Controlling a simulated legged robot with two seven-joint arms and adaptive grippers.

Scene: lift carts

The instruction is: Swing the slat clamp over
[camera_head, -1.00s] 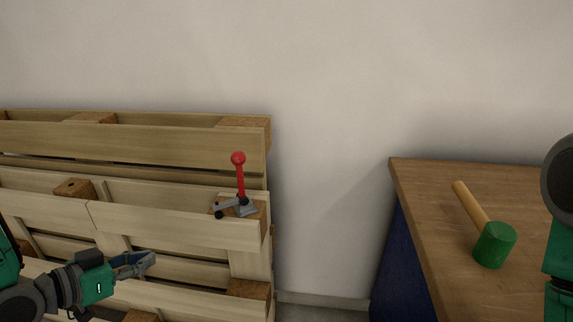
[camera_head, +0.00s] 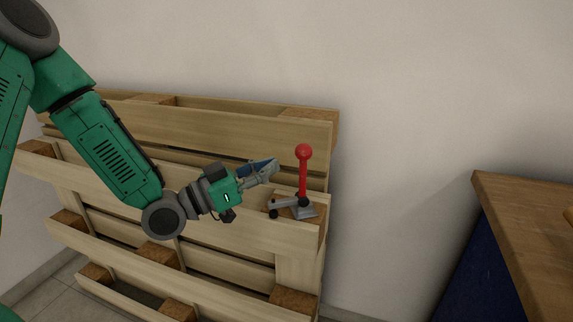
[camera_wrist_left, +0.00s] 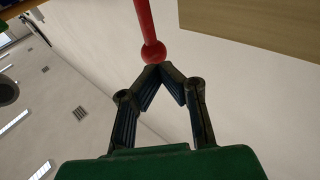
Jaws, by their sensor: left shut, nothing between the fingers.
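The slat clamp (camera_head: 301,207) sits on the right end of a pallet slat. It has a grey metal base and arm and a red lever (camera_head: 303,178) with a ball knob, which stands upright. My left gripper (camera_head: 274,164) is shut and empty, just left of the lever and pointing toward it. In the left wrist view the closed fingertips (camera_wrist_left: 161,70) appear right by the red ball knob (camera_wrist_left: 153,52); whether they touch cannot be told. My right gripper is not in view.
The wooden pallet (camera_head: 180,125) leans near the pale wall, with open gaps between its slats. A wooden-topped bench (camera_head: 530,215) with a blue side stands at the right. The space between pallet and bench is clear.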

